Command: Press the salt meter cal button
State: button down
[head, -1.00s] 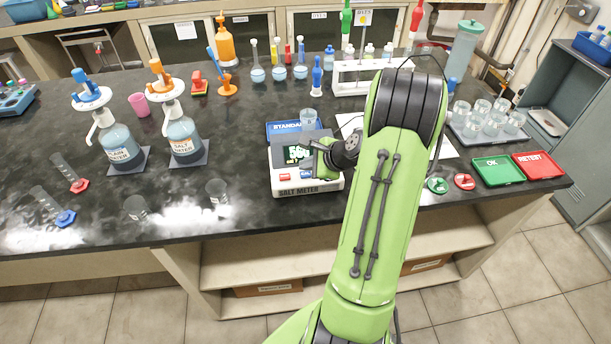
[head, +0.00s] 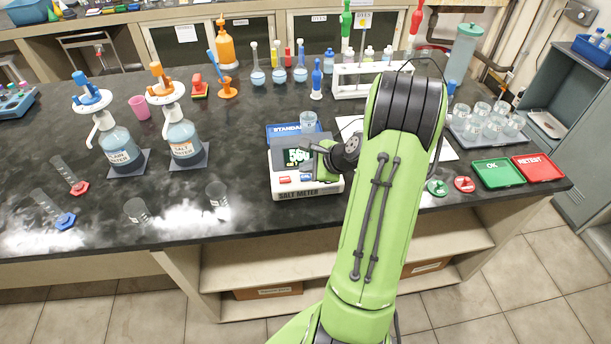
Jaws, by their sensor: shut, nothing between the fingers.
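The salt meter (head: 306,192) is a white and grey box at the front edge of the dark bench, marked SALT METER. Its dark screen (head: 297,157) shows pale green digits, too small to read surely. Below the screen are a red button (head: 285,180) and a blue button (head: 306,177); their labels cannot be read. My gripper (head: 308,147) is shut and empty, over the upper right part of the meter beside the screen. Whether the fingertips touch the meter cannot be told.
A beaker (head: 308,120) stands on the blue STANDARD tray (head: 283,131) behind the meter. To the left are two dispenser bottles (head: 185,140) and empty cylinders (head: 217,194). Green OK (head: 498,173) and red RETEST (head: 538,167) trays lie right. Bare bench lies left of the meter.

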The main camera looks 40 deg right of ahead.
aim_at(308, 178)
dwell(0.8)
jog(key=shift+f, duration=0.4)
jog(key=shift+f+b, duration=0.45)
jog(key=shift+b, duration=0.1)
dwell(0.3)
jog(key=shift+r+p, duration=0.85)
notch_tip(308, 178, up, 5)
jog(key=p, duration=0.4)
jog(key=shift+r+p, duration=0.1)
jog(key=shift+p, duration=0.3)
